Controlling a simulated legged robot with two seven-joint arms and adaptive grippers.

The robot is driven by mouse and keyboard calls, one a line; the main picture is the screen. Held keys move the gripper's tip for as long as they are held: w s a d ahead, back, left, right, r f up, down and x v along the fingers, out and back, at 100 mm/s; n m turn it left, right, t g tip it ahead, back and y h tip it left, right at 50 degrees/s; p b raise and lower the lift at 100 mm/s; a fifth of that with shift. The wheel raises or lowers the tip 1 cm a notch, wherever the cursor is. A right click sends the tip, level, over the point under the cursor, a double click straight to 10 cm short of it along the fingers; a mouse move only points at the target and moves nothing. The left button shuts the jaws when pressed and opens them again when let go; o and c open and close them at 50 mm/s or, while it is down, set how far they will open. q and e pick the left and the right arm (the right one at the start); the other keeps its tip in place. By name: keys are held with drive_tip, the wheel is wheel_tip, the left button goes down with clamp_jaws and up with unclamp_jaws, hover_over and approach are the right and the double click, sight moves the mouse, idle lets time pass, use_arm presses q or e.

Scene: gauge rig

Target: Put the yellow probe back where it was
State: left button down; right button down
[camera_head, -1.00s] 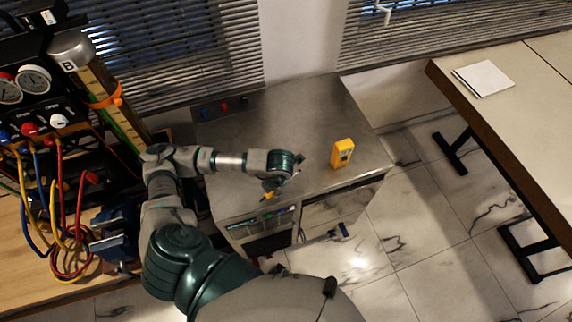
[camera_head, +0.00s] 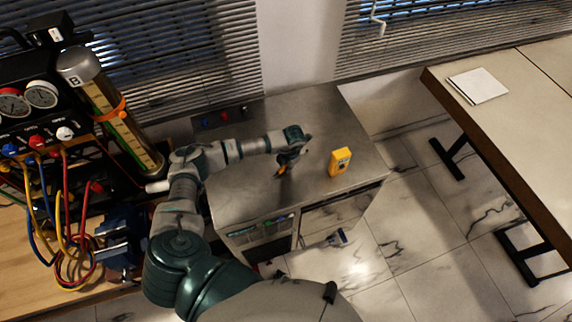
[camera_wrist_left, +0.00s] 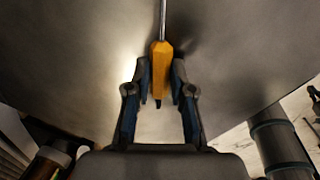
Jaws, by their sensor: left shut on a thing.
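The yellow probe (camera_wrist_left: 160,66) has a yellow handle and a thin metal rod that points away from my left gripper in the left wrist view. My left gripper (camera_wrist_left: 160,80) is shut on the probe's handle. In the head view my left gripper (camera_head: 287,160) is over the metal cabinet top (camera_head: 240,185), and a small bit of yellow shows at its fingers. A yellow handheld meter (camera_head: 340,161) stands on the cabinet top to the right of the gripper, apart from it. My right gripper is not in view.
A gauge rig with dials (camera_head: 42,94), coloured hoses (camera_head: 72,225) and a cylinder marked B (camera_head: 85,70) stands at left. Red and blue knobs (camera_head: 223,116) sit at the cabinet's back edge. A table (camera_head: 520,120) with white paper (camera_head: 478,86) is at right.

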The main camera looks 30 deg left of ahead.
use_arm(q)
drive_tip(key=shift+f, duration=0.25)
drive_tip(key=c, duration=1)
unclamp_jaws()
drive_tip(key=r, duration=0.4)
drive_tip(key=d+r+b, duration=0.1)
drive_tip(key=r, duration=0.3)
drive_tip(key=d+r, duration=0.1)
drive_tip(key=r, duration=0.3)
drive_tip(key=shift+s, duration=0.3)
